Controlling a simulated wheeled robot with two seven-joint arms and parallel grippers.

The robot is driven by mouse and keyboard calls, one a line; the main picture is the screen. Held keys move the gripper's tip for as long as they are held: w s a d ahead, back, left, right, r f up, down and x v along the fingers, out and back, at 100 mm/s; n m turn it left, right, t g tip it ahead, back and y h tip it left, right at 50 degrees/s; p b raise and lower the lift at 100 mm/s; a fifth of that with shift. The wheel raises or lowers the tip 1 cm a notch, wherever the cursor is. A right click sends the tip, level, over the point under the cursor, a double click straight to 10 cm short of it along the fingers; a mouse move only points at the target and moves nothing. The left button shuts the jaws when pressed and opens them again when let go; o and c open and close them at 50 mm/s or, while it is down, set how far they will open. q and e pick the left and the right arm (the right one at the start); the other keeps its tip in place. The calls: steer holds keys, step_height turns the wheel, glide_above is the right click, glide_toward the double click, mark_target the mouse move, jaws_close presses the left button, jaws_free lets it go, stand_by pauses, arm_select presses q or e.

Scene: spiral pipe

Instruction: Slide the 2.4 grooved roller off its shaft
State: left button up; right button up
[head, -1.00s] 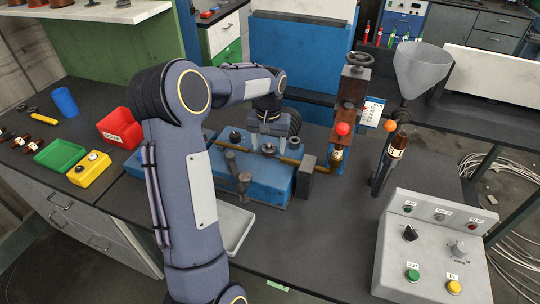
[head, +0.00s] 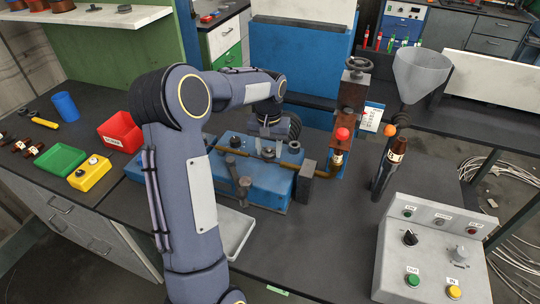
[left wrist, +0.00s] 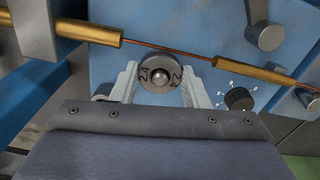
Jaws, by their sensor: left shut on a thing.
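The 2.4 grooved roller (left wrist: 160,76) is a grey metal disc marked "2.4" in the left wrist view, with a round shaft end at its centre. My left gripper (left wrist: 161,84) is shut on it, one pale finger at each side. In the head view my left gripper (head: 268,152) is over the blue machine (head: 232,178), and my arm and hand largely hide the roller there. I cannot tell how far along its shaft the roller sits. My right gripper is not in view.
A thin copper wire (left wrist: 190,55) runs between brass tubes (left wrist: 90,34) just above the roller. A black knob (left wrist: 239,98) is to its right. A control box (head: 435,240) is at front right.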

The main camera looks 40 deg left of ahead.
arm_select(q)
steer(key=shift+r+p, duration=2.5)
steer(key=shift+r, duration=0.55)
